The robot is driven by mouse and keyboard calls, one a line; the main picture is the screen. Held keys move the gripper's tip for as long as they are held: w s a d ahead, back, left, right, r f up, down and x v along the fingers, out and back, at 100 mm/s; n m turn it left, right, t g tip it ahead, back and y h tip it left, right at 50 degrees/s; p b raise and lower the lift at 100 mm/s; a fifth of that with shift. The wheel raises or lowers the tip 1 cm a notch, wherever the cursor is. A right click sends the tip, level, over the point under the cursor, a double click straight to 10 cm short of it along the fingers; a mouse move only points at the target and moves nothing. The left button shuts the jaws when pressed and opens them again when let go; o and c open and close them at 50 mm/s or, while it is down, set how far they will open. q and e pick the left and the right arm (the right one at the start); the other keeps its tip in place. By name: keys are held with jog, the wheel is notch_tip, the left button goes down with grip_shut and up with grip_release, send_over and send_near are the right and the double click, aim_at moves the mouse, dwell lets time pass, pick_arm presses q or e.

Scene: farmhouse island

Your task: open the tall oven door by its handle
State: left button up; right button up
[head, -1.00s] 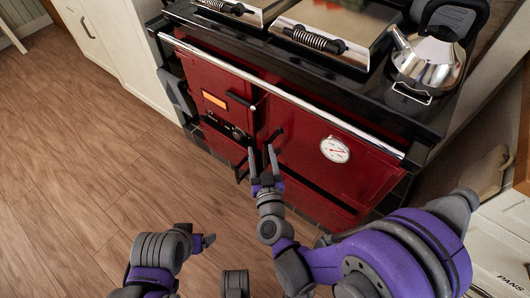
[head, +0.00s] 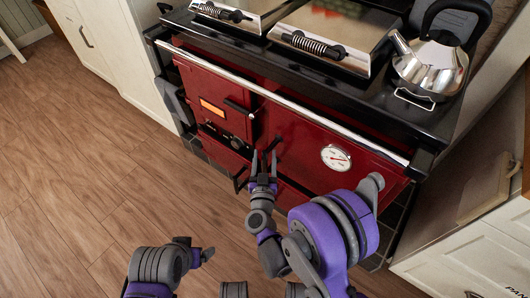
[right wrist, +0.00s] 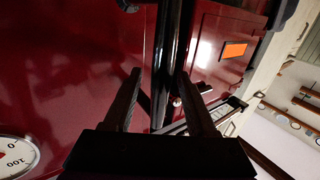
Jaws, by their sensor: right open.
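The red range cooker's wide door (head: 305,150), with a round white dial (head: 336,158), appears shut. Its dark handle (head: 276,143) is at the door's left side and is partly hidden by my right gripper (head: 264,155) in the head view. In the right wrist view the handle is a long black bar (right wrist: 171,50), with the open fingers (right wrist: 160,100) on either side. The bar looks closer to the right finger; contact cannot be judged. My left gripper (head: 207,254) is low in the head view, away from the cooker, its jaws unclear.
A chrome rail (head: 270,95) runs along the cooker's front above the doors. A smaller door with an orange plate (head: 213,107) is on the left. A steel kettle (head: 428,65) stands on top. Wooden floor (head: 90,170) is clear at left.

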jog(key=shift+w, duration=0.9)
jog(key=shift+c, duration=0.4)
grip_shut()
dwell(0.5)
